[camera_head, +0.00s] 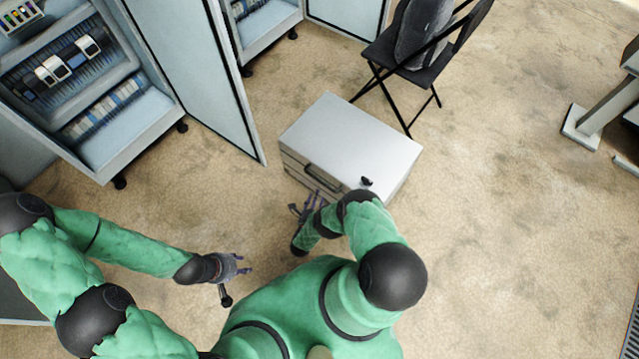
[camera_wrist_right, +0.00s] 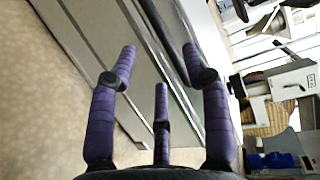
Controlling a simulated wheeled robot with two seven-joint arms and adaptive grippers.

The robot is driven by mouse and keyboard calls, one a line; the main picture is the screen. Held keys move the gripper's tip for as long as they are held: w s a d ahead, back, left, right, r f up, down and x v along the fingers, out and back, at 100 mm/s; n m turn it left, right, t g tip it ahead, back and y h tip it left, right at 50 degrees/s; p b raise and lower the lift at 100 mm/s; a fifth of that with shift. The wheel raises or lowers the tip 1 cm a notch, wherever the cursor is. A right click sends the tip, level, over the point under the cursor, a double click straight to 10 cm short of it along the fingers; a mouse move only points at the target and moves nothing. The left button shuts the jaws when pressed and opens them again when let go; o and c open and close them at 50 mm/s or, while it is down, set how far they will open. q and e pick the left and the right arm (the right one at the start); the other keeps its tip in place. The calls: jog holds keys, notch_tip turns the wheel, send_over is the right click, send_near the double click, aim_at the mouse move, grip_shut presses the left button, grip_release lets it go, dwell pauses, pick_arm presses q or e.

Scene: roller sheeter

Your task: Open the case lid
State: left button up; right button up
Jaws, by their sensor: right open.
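The case (camera_head: 352,138) is a pale grey box on the floor in the middle of the head view. Its flat lid lies shut on the body, with a seam and a dark handle (camera_head: 322,179) on the front side. My right gripper (camera_head: 315,198) is close to that front side, near the handle; contact cannot be told. In the right wrist view its purple fingers (camera_wrist_right: 160,68) are spread apart in front of the grey case side (camera_wrist_right: 85,45), with nothing visible between them. My left gripper (camera_head: 243,264) is over the floor, apart from the case; its small fingers are unclear.
A black folding chair (camera_head: 425,50) stands behind the case. An open cabinet (camera_head: 100,80) with a wide door (camera_head: 205,70) stands at the left. Pale stand feet (camera_head: 580,128) are at the far right. The carpet right of the case is clear.

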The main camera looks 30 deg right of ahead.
aim_at(321, 182)
jog(key=b+x, duration=0.3)
jog(key=x, duration=0.6)
jog(key=shift+w, duration=0.1)
grip_shut()
